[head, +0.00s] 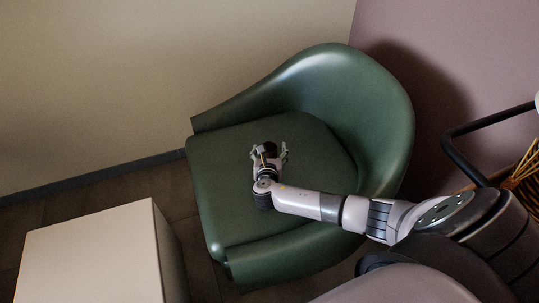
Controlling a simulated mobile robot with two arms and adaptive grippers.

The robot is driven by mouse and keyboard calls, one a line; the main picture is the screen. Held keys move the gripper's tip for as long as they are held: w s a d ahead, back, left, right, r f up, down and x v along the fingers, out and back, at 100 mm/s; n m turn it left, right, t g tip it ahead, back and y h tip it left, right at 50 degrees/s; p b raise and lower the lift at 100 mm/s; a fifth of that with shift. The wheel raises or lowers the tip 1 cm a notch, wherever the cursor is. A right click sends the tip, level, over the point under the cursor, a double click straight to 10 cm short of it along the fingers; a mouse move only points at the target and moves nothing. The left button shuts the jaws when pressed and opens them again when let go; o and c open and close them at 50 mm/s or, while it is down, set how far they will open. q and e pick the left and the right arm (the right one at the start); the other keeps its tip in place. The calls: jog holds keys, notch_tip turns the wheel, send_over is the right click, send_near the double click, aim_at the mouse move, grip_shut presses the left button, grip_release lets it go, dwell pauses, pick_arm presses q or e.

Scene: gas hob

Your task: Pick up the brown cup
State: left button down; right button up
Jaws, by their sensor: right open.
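The brown cup (269,147) looks small and dark on the seat of a green armchair in the head view. My right gripper (271,152) is over the seat, open, with a finger on each side of the cup. I cannot tell whether the fingers touch it. The gripper hides the cup's near part. My left gripper is not in view.
The green armchair (222,178) has a curved back and armrests around the seat. A pale box-like table (90,258) stands at the lower left. Walls rise behind the chair. A dark rail (458,155) and a wicker item (526,172) are at the right edge.

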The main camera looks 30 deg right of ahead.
jog(key=c, duration=1.3)
